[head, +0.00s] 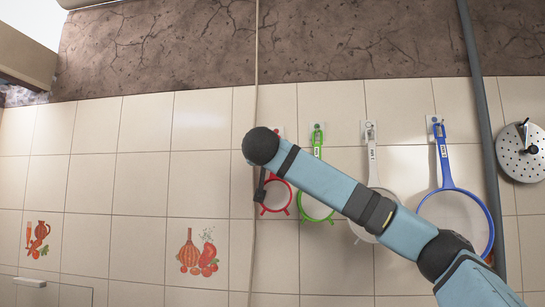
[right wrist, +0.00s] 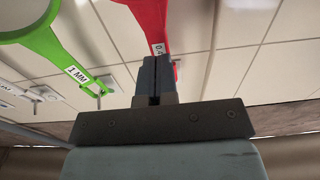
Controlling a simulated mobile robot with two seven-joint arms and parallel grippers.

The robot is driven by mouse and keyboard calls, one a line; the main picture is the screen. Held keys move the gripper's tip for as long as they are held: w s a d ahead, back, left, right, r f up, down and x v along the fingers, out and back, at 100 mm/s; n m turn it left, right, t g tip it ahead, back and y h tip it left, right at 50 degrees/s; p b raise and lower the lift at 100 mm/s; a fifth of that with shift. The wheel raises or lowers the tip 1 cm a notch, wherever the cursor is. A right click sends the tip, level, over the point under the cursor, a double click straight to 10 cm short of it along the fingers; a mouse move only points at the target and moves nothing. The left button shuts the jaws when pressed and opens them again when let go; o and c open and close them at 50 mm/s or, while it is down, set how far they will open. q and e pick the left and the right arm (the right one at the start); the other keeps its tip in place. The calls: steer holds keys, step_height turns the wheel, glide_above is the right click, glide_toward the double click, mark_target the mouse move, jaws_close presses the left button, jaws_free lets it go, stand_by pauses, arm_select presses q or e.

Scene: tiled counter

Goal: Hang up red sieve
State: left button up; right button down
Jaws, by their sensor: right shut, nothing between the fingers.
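The red sieve (head: 275,196) is against the tiled wall at the left end of a row of sieves, its ring low and its handle upward. My arm hides part of it in the head view. Its red handle with a white label (right wrist: 155,22) shows in the right wrist view, with a small red piece beside the label end. My right gripper (right wrist: 153,64) is shut and empty, its fingertips close to that label end; whether they touch it is unclear. In the head view the right gripper (head: 260,196) is a dark shape at the ring's left side. My left gripper is not in view.
A green sieve (head: 316,207), a white sieve (head: 371,150) and a blue sieve (head: 443,165) hang to the right. A grey pipe (head: 477,95) and a round perforated skimmer (head: 520,165) are further right. The tiled wall to the left is clear.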

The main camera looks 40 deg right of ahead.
steer(key=shift+p+x, duration=0.35)
steer(key=shift+x, duration=0.6)
steer(key=shift+b+v, duration=0.55)
steer(key=shift+v, duration=1.1)
stand_by(2.4)
steer(key=shift+b+v, duration=0.65)
steer(key=shift+v, duration=1.75)
steer(key=shift+r, duration=0.1)
